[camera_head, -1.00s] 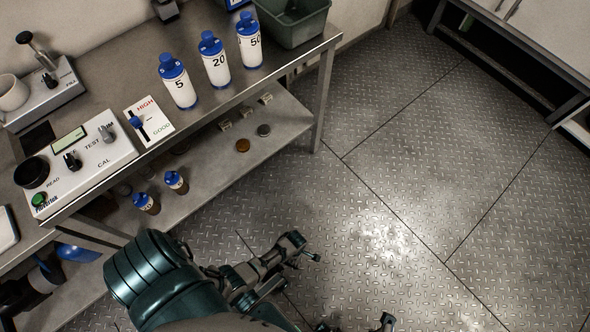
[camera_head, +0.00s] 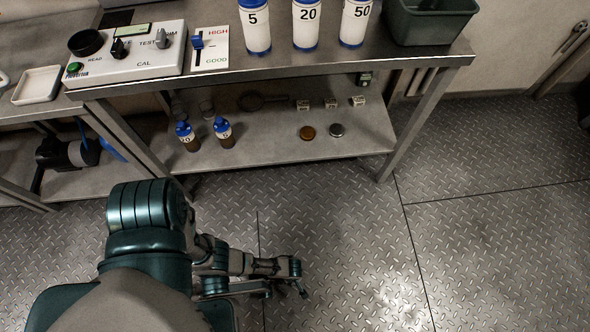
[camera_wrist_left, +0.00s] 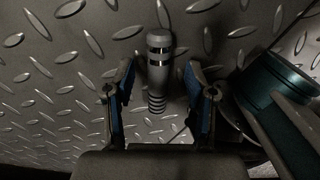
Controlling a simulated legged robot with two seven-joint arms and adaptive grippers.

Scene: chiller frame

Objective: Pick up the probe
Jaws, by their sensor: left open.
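I make out no sure probe in the head view. In the left wrist view a grey cylinder with dark bands and a ribbed lower end (camera_wrist_left: 158,68) stands in line with the gap between my fingers, with floor behind it. It may be the probe; I cannot tell. I see no finger pressing on it. My left gripper (camera_wrist_left: 160,95) is open, its blue-lined fingers apart on either side. In the head view my left gripper (camera_head: 299,280) is over the floor, in front of the bench and below its lower shelf. My right gripper is not in view.
The bench (camera_head: 340,66) carries a white meter (camera_head: 130,60), large bottles (camera_head: 306,28) and a green bin (camera_head: 428,20). Its lower shelf (camera_head: 270,145) holds small blue-capped bottles (camera_head: 223,133). A dark device (camera_head: 65,152) sits on the left lower shelf. The floor (camera_head: 480,270) at right is clear.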

